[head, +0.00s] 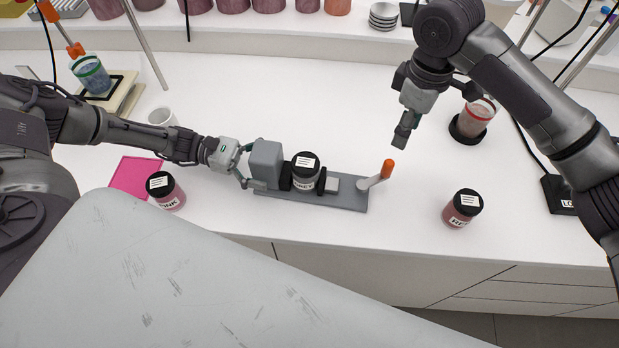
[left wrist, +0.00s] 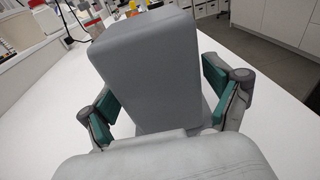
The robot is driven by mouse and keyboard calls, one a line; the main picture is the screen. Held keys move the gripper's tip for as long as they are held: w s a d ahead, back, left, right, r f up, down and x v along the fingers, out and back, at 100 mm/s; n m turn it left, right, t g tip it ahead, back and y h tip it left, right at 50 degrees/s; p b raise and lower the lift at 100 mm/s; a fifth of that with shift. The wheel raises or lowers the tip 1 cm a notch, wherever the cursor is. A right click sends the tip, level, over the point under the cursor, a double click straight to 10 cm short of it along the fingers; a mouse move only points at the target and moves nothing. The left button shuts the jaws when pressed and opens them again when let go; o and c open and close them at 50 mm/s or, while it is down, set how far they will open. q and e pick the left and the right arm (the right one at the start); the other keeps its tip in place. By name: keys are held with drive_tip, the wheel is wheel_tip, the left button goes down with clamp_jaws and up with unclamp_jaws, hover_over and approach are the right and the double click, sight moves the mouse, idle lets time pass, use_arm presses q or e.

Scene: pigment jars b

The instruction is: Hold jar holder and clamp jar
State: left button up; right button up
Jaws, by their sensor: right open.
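The jar holder (head: 345,203) is a grey base on the white table, with a tall grey block at its left end. A jar (head: 305,173) with a black lid and a label reading GREY stands upright between its black jaws. A lever with an orange grip (head: 387,169) tilts up at its right end. My left gripper (head: 243,166) is at the tall block. In the left wrist view, its green-padded fingers (left wrist: 160,95) stand open on both sides of the block, with a gap visible at the left. My right gripper (head: 402,135) is open and empty, above and right of the lever.
A pink jar (head: 171,192) stands beside a pink mat (head: 133,176) at left. A red jar (head: 461,209) stands at right. The table between the holder and red jar is clear.

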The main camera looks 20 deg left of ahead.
use_arm(q)
drive_tip(key=shift+r, duration=0.2)
drive_tip(key=a, duration=0.4)
drive_tip(key=s+a, duration=0.1)
drive_tip(key=a, duration=0.3)
drive_tip(key=s+a+r, duration=0.1)
drive_tip(key=a, duration=0.2)
drive_tip(key=shift+a, duration=0.4)
